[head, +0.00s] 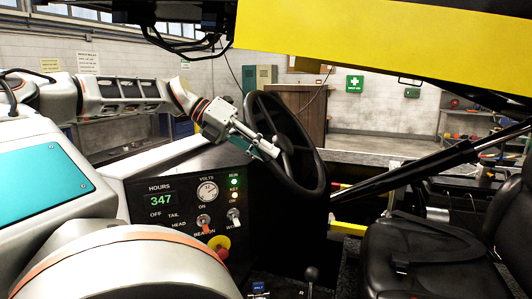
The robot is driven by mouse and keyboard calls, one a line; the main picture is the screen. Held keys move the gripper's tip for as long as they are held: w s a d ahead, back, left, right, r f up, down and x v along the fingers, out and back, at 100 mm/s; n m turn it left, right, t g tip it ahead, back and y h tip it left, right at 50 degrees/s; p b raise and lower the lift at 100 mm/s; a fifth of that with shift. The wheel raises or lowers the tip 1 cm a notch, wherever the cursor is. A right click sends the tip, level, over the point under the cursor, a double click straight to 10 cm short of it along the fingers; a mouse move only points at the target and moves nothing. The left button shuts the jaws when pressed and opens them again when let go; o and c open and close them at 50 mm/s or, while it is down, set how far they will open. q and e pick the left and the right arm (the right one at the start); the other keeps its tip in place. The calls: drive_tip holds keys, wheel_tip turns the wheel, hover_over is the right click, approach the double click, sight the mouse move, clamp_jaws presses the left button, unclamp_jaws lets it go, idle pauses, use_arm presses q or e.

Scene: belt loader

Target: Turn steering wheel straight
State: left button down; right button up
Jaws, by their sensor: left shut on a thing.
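The black steering wheel (318,165) stands tilted on the loader's dash, right of the picture's middle. I see it at a steep angle, so I cannot tell how far it is turned. My left arm comes in from the left. My left gripper (270,150) is shut at the wheel, near its hub and a spoke; the fingers hide just what part they hold. My right gripper does not show.
A dash panel (166,212) with an hours display, gauge and switches is below my left arm. A red and yellow knob (222,247) sits low on it. A black seat (425,255) is at the right. A yellow beam (385,40) hangs overhead. A black strut (420,165) slants behind the wheel.

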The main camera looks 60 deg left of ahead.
use_arm(q)
drive_tip(key=shift+d+f, duration=0.1)
drive_tip(key=shift+f, duration=0.1)
drive_tip(key=c, duration=1.8)
unclamp_jaws()
drive_tip(key=shift+s, duration=0.1)
drive_tip(key=shift+s+r, duration=0.1)
drive_tip(key=shift+s, duration=0.05)
drive_tip(key=shift+a+r, duration=0.2)
drive_tip(key=shift+a, duration=0.05)
drive_tip(key=v, duration=1.1)
drive_tip(key=shift+s+a, duration=0.15)
drive_tip(key=shift+s, duration=0.15)
